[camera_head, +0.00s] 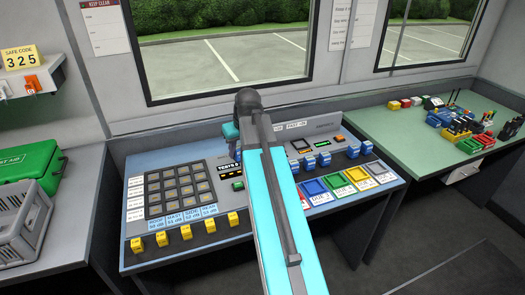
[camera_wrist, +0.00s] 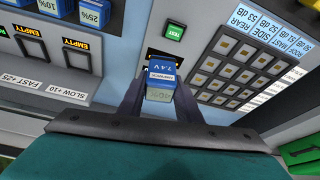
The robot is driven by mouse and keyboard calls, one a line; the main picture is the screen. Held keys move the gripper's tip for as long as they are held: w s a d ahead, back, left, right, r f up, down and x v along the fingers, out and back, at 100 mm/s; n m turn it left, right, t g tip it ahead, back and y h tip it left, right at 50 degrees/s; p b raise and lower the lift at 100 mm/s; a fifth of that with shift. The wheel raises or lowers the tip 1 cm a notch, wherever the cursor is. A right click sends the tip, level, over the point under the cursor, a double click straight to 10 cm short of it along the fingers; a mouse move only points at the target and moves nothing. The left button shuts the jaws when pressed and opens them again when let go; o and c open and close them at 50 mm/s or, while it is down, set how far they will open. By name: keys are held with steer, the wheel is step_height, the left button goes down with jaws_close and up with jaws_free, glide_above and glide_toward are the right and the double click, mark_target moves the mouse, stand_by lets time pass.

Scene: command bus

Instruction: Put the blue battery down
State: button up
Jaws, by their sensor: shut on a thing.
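The blue battery (camera_wrist: 160,92), with a white label reading 7.4 V, is between the fingers of my gripper (camera_wrist: 160,78) in the wrist view. My gripper is shut on it. The battery's far end is close to a dark recess below the green TEST button (camera_wrist: 175,32); I cannot tell whether it is inside or only in front. In the head view my arm (camera_head: 283,215) reaches over the blue console (camera_head: 190,152) and hides the held battery. The green button (camera_head: 237,185) shows there beside the TESTS display (camera_head: 229,168).
A keypad (camera_head: 180,188) is left of my arm. Colored trays (camera_head: 314,187) and several blue batteries (camera_head: 324,159) are to its right. A green bench (camera_head: 400,125) with small items stands at the right. A green first-aid case (camera_head: 25,175) and grey crate (camera_head: 22,225) are at left.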

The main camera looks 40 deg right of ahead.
steer(key=w+a+r, duration=0.2)
steer(key=a, duration=1.2)
steer(key=w+a+r+n, duration=0.1)
steer(key=w+a+r, duration=0.2)
steer(key=a, duration=1.1)
steer(key=shift+a+r+n+y, duration=0.2)
steer(key=shift+a+n+y, duration=0.1)
